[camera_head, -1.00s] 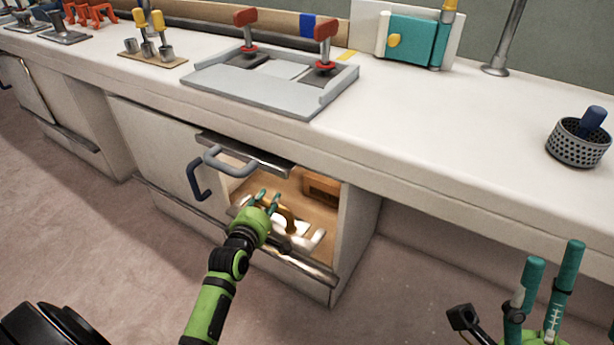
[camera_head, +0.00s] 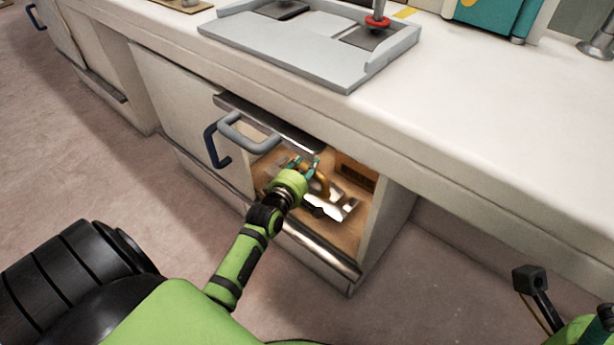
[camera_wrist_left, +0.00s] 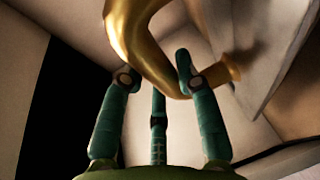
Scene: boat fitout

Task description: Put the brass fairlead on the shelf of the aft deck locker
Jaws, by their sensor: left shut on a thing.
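The locker (camera_head: 384,222) under the counter is open in front, with a wood-coloured inside. My left gripper (camera_head: 302,166) reaches into this opening. It is shut on the brass fairlead (camera_head: 322,184), a curved golden piece beside its teal fingers. In the left wrist view the fairlead (camera_wrist_left: 140,45) curves between the fingers of the left gripper (camera_wrist_left: 155,85), its flared end close to a pale plate. I cannot tell whether it touches the locker floor. My right gripper (camera_head: 604,316) shows only a sliver at the right edge; its fingertips are mostly cut off.
A grey handle (camera_head: 240,130) and a metal edge strip (camera_head: 268,122) sit at the top of the opening; a metal lip (camera_head: 320,248) runs below. Shiny silver pieces (camera_head: 345,206) lie inside, near a brown block (camera_head: 354,174). A grey tray (camera_head: 310,52) stands on the counter above.

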